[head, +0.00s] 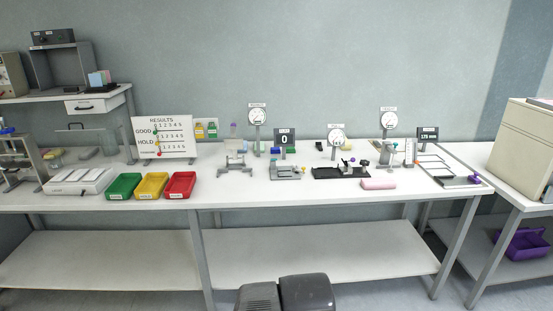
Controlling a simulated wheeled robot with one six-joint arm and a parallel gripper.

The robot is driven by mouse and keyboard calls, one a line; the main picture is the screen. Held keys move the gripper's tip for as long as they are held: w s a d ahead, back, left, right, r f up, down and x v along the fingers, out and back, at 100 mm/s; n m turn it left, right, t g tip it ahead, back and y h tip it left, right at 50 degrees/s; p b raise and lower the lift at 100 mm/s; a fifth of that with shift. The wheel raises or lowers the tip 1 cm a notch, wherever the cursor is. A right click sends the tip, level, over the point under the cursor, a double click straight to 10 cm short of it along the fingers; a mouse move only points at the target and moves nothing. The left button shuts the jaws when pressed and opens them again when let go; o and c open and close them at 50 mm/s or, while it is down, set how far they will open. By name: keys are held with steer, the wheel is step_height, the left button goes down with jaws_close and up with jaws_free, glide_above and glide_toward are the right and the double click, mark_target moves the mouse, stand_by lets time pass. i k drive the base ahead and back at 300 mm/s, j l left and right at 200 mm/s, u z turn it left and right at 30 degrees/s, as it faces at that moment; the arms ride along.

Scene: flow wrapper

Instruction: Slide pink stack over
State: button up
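A pink block (378,184), which looks like the pink stack, lies flat on the long white bench near its front edge, right of the middle. It sits in front of a black fixture (328,173) and left of a flat frame with a purple part (474,179). It is too small to tell separate layers. My gripper is not in view, and nothing is seen touching the pink block.
Green (123,186), yellow (151,185) and red (180,185) trays stand front left beside a results board (163,138). Dial gauges (257,117) and small fixtures line the back. Bare bench top (230,194) shows along the front. A beige cabinet (522,150) stands right.

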mark_target(372, 183)
steer(key=i+l+z, duration=0.35)
steer(key=i, duration=0.6)
steer(key=i+j+z, duration=0.15)
steer(key=i+z, duration=0.15)
steer(key=i, duration=0.65)
